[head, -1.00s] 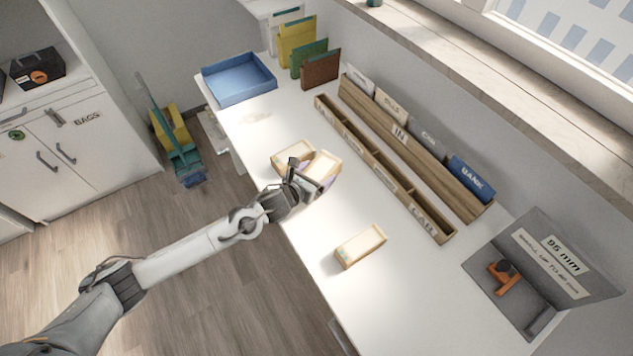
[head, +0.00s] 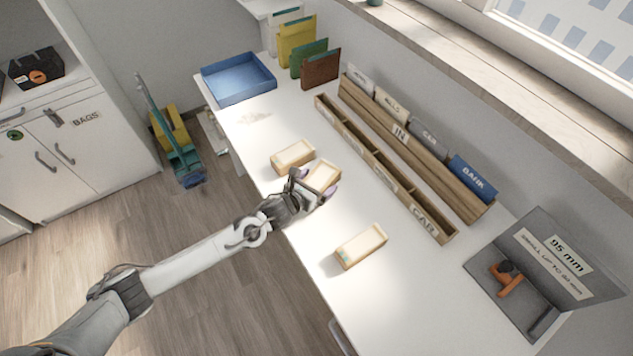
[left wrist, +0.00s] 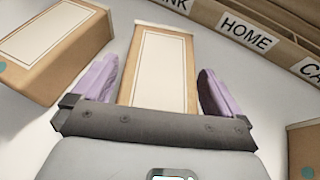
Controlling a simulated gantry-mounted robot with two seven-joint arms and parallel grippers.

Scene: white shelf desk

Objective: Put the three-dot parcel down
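Three tan parcels with pale tops are on the white desk. The middle parcel (head: 323,175) sits between the fingers of my left gripper (head: 315,185) and appears to rest on the desk. In the left wrist view, the purple fingers of my left gripper (left wrist: 158,85) stand on either side of this parcel (left wrist: 160,70), with narrow gaps showing. Its dots are hidden. Another parcel (head: 293,156) lies just beyond it, also at left in the left wrist view (left wrist: 55,50). A third parcel (head: 361,246) lies nearer, with teal marks too small to count. My right gripper is out of view.
A long wooden divided rack (head: 385,172) with labelled slots runs along the wall side. A blue tray (head: 238,80) stands at the far end beside upright coloured folders (head: 308,58). A grey gauge box (head: 545,268) marked 95 mm is at right. Bare desk lies around the parcels.

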